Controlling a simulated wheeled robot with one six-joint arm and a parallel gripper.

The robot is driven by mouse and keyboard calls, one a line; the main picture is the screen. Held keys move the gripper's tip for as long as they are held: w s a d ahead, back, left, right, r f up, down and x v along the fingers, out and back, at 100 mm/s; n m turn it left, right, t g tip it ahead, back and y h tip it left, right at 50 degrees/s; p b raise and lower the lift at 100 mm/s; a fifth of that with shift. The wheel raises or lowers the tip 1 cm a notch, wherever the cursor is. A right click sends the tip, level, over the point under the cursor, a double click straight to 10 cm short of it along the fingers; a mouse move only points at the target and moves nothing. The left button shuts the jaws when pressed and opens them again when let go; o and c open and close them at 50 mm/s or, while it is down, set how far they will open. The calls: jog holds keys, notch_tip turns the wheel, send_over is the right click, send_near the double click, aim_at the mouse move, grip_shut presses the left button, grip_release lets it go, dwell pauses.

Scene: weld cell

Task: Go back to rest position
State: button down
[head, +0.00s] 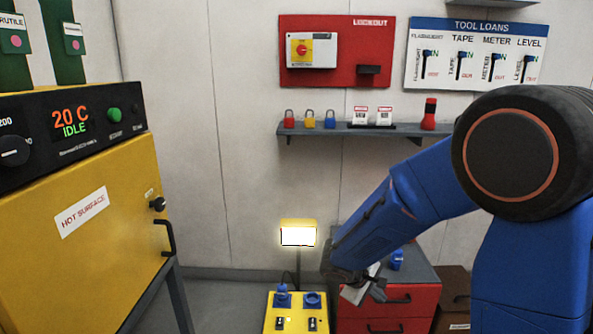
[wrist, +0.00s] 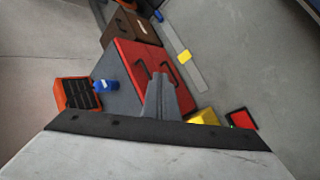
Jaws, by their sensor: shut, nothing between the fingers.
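My blue arm reaches in from the right in the head view and points down to the left. My gripper (head: 372,288) hangs at its end, in front of the red drawer cabinet (head: 420,303). In the wrist view my gripper (wrist: 159,80) has its fingers together with nothing between them, and the cabinet's red drawer fronts (wrist: 140,58) lie behind them. The gripper looks apart from the cabinet, though the distance is hard to judge.
A yellow socket box (head: 296,318) and a lit lamp (head: 298,235) are left of the gripper. A yellow oven (head: 100,220) stands at left. A wall shelf (head: 350,130) holds padlocks. Open floor shows (wrist: 250,60).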

jog(key=s+d+r+m+g+y, duration=0.1)
jog(key=s+d+r+m+y, duration=0.35)
jog(key=s+r, duration=0.75)
jog(key=s+r+m+t+y, duration=0.1)
jog(key=s+r, duration=0.1)
jog(key=s, duration=0.6)
jog(key=s+r+m+t+y, duration=0.1)
jog(key=s+r+m, duration=0.1)
jog(key=s, duration=0.6)
jog(key=shift+r+y, duration=0.35)
jog(key=shift+r, duration=0.05)
jog(key=shift+s+m, duration=0.1)
jog(key=shift+m, duration=0.15)
